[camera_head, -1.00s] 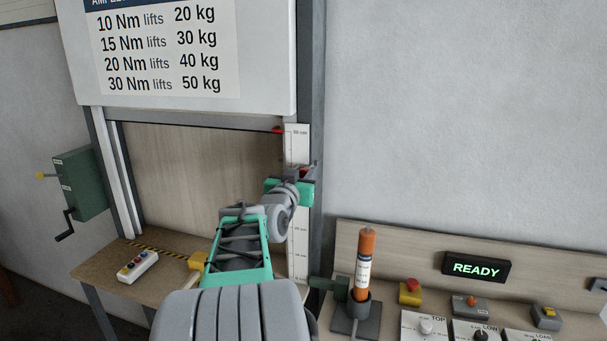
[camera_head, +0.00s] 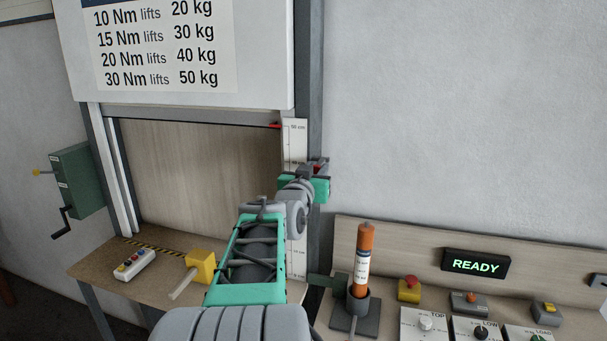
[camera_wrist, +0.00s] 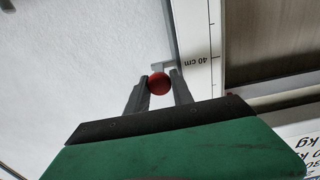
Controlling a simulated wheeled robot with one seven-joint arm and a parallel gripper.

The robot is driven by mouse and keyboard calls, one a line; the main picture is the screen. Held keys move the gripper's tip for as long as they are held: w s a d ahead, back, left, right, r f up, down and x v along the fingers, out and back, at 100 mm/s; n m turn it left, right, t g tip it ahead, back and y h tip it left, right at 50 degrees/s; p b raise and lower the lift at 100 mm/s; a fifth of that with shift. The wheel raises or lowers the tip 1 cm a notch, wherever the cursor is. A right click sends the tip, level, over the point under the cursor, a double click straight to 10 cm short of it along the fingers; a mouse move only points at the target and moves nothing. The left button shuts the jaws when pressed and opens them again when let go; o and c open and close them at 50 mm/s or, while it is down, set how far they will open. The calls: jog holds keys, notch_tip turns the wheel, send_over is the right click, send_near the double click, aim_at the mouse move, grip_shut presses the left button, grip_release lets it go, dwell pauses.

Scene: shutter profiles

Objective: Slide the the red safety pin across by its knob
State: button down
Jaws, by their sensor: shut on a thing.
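The red safety pin's round knob (camera_wrist: 159,84) shows in the wrist view between my two fingers. My gripper (camera_wrist: 160,88) is shut on it. In the head view my gripper (camera_head: 318,168) is at the right upright of the shutter frame, below the top of the white scale. A little red shows between the fingers there; the rest of the pin is hidden by the gripper.
The white centimetre scale (camera_head: 294,145) stands beside the frame, with a red pointer (camera_head: 274,126) near its top. The shutter panel (camera_head: 200,165) is left of it. An orange cylinder (camera_head: 364,245) stands upright in a grey holder (camera_head: 356,318) below right. A sign reads READY (camera_head: 476,264).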

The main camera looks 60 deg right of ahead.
jog(key=shift+s, duration=0.35)
jog(key=shift+w, duration=0.1)
jog(key=c, duration=1.3)
grip_release()
jog(key=shift+s, duration=0.2)
jog(key=shift+o, duration=0.9)
jog(key=shift+w, duration=0.1)
